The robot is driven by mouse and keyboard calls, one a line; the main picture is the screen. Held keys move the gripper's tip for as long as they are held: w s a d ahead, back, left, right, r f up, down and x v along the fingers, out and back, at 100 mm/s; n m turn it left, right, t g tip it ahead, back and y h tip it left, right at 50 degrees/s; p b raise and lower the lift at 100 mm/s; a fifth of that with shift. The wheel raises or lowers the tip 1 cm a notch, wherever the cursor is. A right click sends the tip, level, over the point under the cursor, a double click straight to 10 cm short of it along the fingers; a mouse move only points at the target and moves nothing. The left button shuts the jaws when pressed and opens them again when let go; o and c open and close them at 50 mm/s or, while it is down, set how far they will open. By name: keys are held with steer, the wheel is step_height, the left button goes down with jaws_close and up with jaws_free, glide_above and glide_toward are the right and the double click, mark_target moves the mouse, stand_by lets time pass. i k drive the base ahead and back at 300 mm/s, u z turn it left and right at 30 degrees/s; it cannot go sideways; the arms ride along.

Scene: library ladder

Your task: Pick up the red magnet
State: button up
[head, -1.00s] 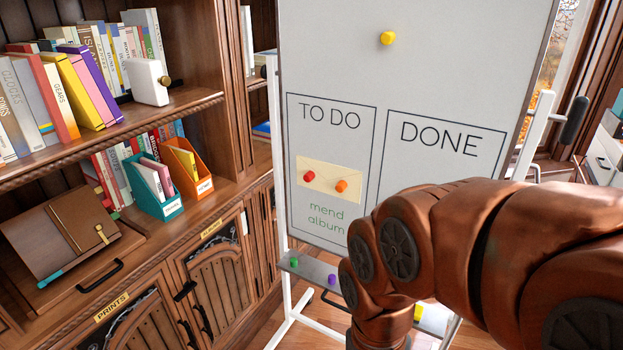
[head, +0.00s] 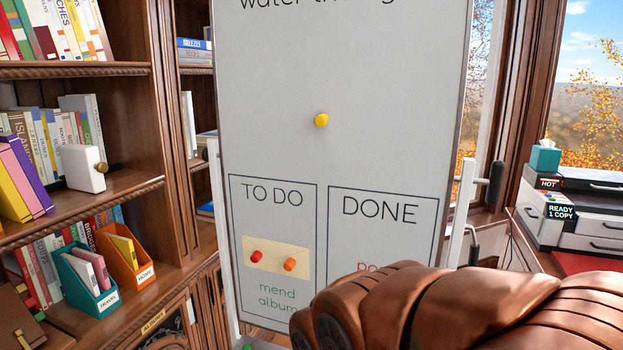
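The red magnet (head: 257,256) is a small round knob on the whiteboard (head: 270,150), in the TO DO box. It sits on the left part of a cream envelope (head: 276,262) fixed to the board. An orange magnet (head: 290,264) sits on the same envelope, just right of the red one. Below the envelope the board reads "mend album". My arm crosses the lower right of the head view and covers part of the DONE box. My gripper is out of view.
A yellow magnet (head: 321,120) is on the board above the boxes. A wooden bookshelf (head: 140,190) with books and file holders stands at the left. A printer (head: 575,215) stands by the window at the right. The board between the yellow magnet and boxes is bare.

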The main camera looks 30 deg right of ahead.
mark_target(257, 256)
steer(key=z, duration=0.4)
steer(key=k, duration=0.65)
steer(key=u, duration=1.15)
steer(key=i, duration=0.5)
steer(key=u, duration=0.05)
